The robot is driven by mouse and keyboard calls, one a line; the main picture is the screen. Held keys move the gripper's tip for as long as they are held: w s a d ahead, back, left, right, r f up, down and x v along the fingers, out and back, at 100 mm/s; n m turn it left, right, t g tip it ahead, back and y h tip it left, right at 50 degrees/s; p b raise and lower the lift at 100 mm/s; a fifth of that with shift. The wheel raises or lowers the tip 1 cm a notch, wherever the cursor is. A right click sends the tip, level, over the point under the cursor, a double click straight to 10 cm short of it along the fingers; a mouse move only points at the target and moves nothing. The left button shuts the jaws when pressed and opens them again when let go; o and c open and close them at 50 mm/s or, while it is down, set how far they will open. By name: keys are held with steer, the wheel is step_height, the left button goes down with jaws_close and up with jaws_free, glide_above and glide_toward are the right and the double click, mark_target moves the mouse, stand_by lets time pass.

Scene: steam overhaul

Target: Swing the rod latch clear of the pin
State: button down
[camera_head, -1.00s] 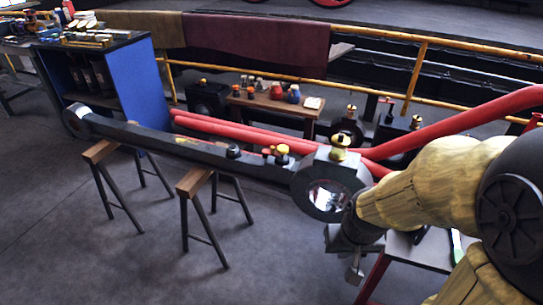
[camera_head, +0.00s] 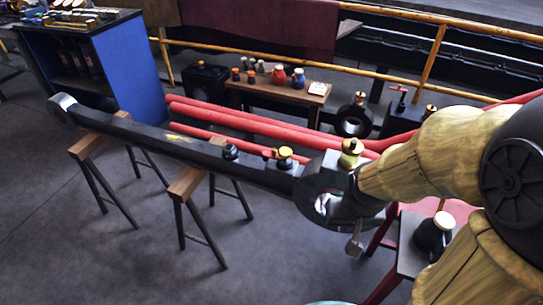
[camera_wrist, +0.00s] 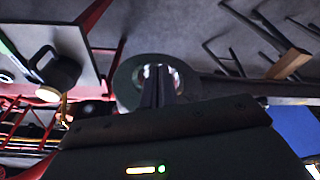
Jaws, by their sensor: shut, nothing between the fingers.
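The long dark rod (camera_head: 150,138) lies across two trestles. Its big ring end (camera_head: 309,187) is at the right, beside my gripper (camera_head: 333,208). The ring also shows in the wrist view (camera_wrist: 128,85), with my gripper's dark fingers (camera_wrist: 160,72) in front of its bright bore. The fingers are together and hold nothing; I cannot tell whether they touch the ring. On the rod's top stand a black knob (camera_head: 231,152), a small red piece (camera_head: 269,153) and a yellow-topped fitting (camera_head: 285,157). I cannot tell which part is the latch or the pin.
A brass cup (camera_head: 350,152) tops the ring. Red pipes (camera_head: 230,118) run behind the rod. Wooden-topped trestles (camera_head: 186,183) stand under it. A small table (camera_head: 408,245) with a black mug (camera_head: 433,233) is at right. A blue cabinet (camera_head: 120,70) stands at back left.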

steer(key=m+t+h+p, duration=0.35)
steer(key=m+t, duration=1.15)
steer(key=m, duration=0.5)
glide_toward(274, 154)
steer(key=s+a, duration=0.1)
steer(key=s, duration=0.6)
steer(key=shift+a+p, duration=0.2)
steer(key=shift+p, duration=0.2)
steer(key=w+d, duration=0.1)
steer(key=w, duration=0.8)
steer(key=w+d, duration=0.1)
steer(key=w, duration=0.3)
steer(key=shift+w+d, duration=0.35)
steer(key=shift+w, duration=0.05)
